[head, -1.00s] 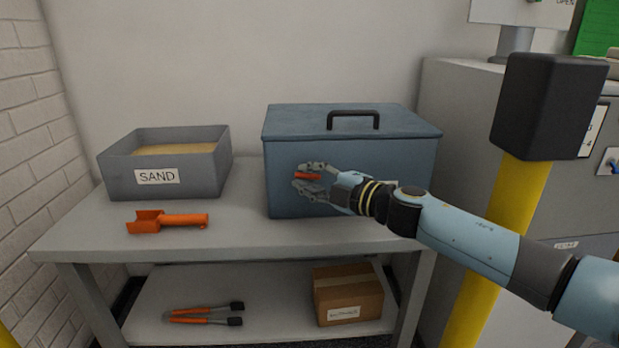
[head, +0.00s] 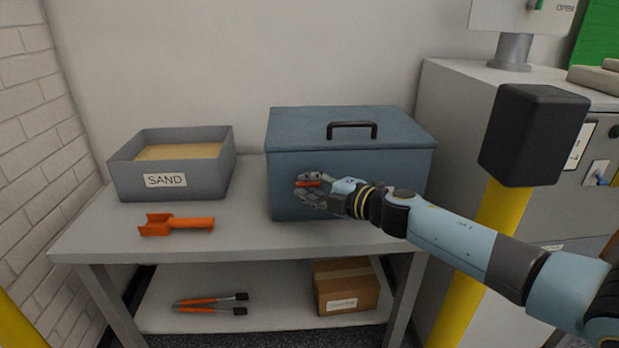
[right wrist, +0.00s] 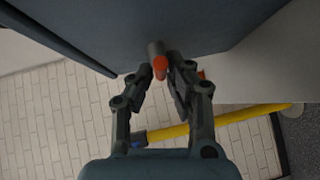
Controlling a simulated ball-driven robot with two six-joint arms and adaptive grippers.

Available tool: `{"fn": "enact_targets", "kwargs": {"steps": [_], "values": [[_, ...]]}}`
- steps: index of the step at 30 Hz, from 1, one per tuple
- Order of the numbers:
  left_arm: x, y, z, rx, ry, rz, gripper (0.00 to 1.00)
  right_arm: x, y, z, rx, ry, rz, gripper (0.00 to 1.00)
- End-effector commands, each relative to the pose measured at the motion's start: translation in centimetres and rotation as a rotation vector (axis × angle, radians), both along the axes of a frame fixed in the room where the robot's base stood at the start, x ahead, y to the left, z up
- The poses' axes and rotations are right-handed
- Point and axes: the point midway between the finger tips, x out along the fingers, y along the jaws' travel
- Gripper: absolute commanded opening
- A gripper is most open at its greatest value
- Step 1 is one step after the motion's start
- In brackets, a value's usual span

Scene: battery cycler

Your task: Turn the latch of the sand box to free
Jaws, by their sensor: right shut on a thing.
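A blue-grey lidded box (head: 400,172) with a black top handle (head: 352,130) stands on the table, its lid down. A small orange latch (head: 307,184) is on its front face and looks roughly level. My right gripper (head: 306,188) is at the front face with its fingers around the latch, shut on it. In the right wrist view the latch's orange end (right wrist: 160,66) shows between the fingertips (right wrist: 161,75). The fingers partly cover the latch. My left gripper is not in view.
An open grey bin labelled SAND (head: 124,179) and an orange scoop (head: 176,224) are on the table's left. Tongs (head: 210,304) and a cardboard box (head: 346,288) are on the lower shelf. A yellow post with a black head (head: 532,135) stands at the right, near my right arm.

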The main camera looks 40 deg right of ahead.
Motion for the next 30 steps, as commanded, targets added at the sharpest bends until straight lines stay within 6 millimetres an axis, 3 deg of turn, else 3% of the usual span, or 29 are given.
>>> {"fn": "enact_targets", "kwargs": {"steps": [5, 6, 10, 20, 23, 30], "values": [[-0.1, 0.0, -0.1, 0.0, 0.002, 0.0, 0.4, -0.2, -0.1, -0.4, 0.0, 0.005, -0.002, 0.0], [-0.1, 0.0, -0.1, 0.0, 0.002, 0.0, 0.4, -0.2, -0.1, -0.4, 0.0, 0.005, -0.002, 0.18], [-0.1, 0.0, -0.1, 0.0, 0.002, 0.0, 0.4, -0.1, -0.1, -0.4, -0.001, 0.004, -0.001, 0.35], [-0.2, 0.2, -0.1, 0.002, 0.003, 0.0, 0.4, -0.4, -0.1, -0.2, -0.001, 0.002, -0.001, 0.35], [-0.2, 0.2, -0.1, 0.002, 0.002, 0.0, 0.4, -1.5, -0.4, -0.1, -0.003, 0.004, 0.0, 0.35], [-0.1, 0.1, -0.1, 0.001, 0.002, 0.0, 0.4, -6.8, -1.5, 0.7, -0.003, 0.006, 0.001, 0.35]]}}
